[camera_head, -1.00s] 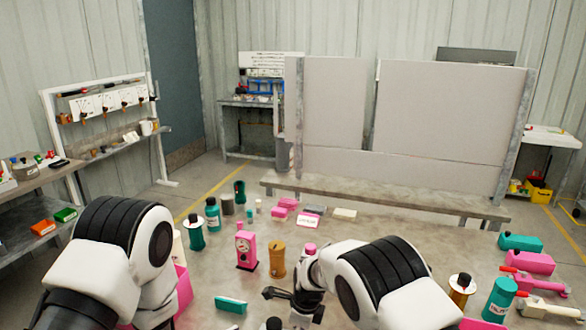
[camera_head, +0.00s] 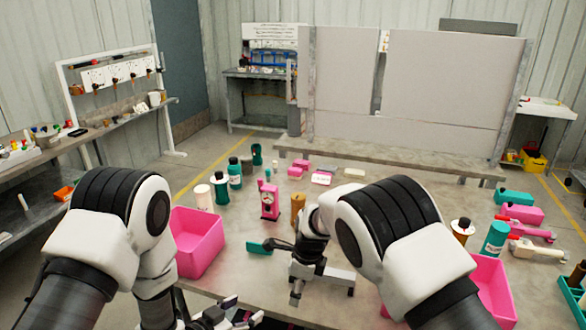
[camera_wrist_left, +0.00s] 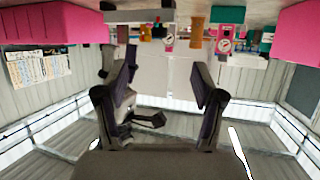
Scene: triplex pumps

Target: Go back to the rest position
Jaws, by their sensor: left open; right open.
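My left gripper (camera_head: 228,314) is low at the bottom edge of the head view, in front of the table, partly cut off. In the left wrist view its two fingers (camera_wrist_left: 166,78) stand wide apart with nothing between them; that view is upside down. My right gripper (camera_head: 284,272) points down over the table's near part, its fingers spread and empty. One dark finger appears close to a teal block (camera_head: 259,247); I cannot tell whether they touch. Both white and black arms are bent, with the elbows high in the foreground.
A pink bin (camera_head: 200,243) stands behind my left forearm, and another pink bin (camera_head: 493,286) is beside my right forearm. Bottles, a pink gauge (camera_head: 269,200) and a brown cylinder (camera_head: 298,208) stand on the table (camera_head: 400,178). Teal and pink parts lie at the right.

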